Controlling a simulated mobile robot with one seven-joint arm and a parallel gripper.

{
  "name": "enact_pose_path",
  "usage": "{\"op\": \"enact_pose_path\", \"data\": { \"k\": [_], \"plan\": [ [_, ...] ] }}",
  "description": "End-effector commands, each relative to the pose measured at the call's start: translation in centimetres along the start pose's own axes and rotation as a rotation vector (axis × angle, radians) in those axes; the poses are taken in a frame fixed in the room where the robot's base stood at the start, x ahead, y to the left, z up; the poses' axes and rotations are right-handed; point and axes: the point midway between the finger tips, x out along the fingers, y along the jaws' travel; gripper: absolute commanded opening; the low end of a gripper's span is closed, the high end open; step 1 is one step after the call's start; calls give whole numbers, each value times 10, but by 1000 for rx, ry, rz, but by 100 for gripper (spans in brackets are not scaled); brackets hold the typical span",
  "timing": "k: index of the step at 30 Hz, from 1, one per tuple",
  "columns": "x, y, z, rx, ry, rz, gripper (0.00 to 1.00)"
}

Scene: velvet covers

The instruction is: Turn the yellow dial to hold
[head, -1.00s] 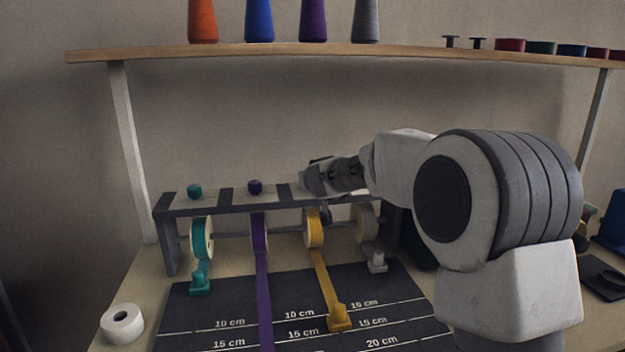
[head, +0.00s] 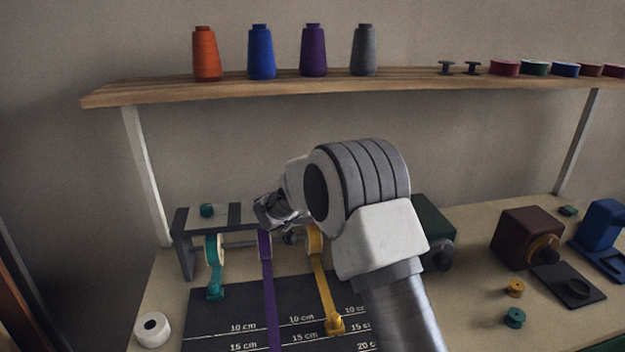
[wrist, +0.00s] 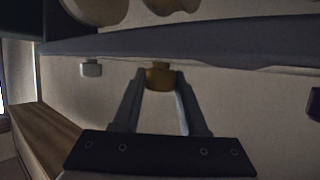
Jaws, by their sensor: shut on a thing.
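The yellow dial (wrist: 158,77) shows in the wrist view as a small ochre knob at the edge of the dark rack bar. My gripper (wrist: 160,92) has a finger on each side of it and is shut on it. In the head view my gripper (head: 270,210) is over the rack (head: 185,245), and my arm hides the yellow dial. The yellow ribbon (head: 322,280) runs down from its roll to a yellow clip (head: 335,325) on the dark mat. I cannot read any dial marking or tell which way the dial points.
A teal dial (head: 207,210) stands at the rack's left end; a pale knob (wrist: 91,68) is beside the yellow one. A wooden shelf (head: 200,92) with thread cones hangs above. A white roll (head: 152,330) is at left; a brown box (head: 528,235) and blue device are at right.

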Motion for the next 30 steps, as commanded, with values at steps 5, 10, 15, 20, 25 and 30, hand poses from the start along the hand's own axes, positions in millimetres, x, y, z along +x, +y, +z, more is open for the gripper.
{"op": "enact_pose_path", "data": {
  "k": [5,10,15,20,25,30],
  "plan": [
    [-2,-1,-5,32,-1,85,0],
    [-1,0,-4,65,1,160,0],
    [0,-1,-3,91,3,223,0],
    [0,0,-2,111,4,268,0],
    [0,0,-1,123,3,298,0],
    [0,0,0,128,2,311,0]
  ]
}}
